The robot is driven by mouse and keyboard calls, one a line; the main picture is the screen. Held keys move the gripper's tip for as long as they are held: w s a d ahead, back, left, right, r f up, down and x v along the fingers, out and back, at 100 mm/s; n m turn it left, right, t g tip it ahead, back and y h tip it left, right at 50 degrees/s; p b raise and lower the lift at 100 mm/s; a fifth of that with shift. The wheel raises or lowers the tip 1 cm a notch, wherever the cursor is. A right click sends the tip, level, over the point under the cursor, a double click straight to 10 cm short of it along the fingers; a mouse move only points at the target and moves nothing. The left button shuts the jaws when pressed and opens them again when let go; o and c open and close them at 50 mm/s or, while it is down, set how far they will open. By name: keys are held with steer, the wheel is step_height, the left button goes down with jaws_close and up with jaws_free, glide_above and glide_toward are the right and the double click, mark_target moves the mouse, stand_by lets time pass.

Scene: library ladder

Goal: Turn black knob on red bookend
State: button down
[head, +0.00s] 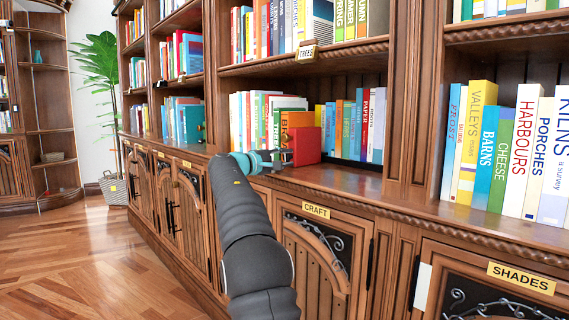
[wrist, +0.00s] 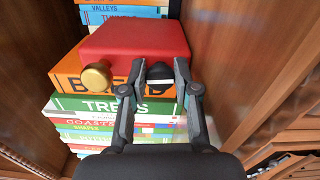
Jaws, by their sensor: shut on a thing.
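The red bookend (head: 306,146) stands on the shelf ledge at the end of a row of books in the head view. In the wrist view the red bookend (wrist: 135,40) shows its front with two knobs. The brass knob (wrist: 97,76) is on the left and free. The black knob (wrist: 159,73) is on the right, between my fingertips. My gripper (wrist: 155,68) is shut on the black knob, with a finger on each side. In the head view my gripper (head: 284,157) reaches the bookend's front, and the knobs cannot be made out there.
Books (head: 258,115) stand to the left of the bookend and more books (head: 360,125) to its right. An orange book (wrist: 68,82) is close beside the bookend in the wrist view. A wooden upright (head: 400,100) borders the bay. The ledge (head: 350,180) in front is clear.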

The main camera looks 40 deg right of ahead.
steer(key=shift+m, duration=0.7)
steer(key=c, duration=0.9)
jaws_free()
steer(key=shift+f, duration=0.1)
steer(key=shift+a, duration=0.4)
steer(key=a, duration=0.7)
steer(key=shift+s+a, duration=0.15)
steer(key=shift+s, duration=0.2)
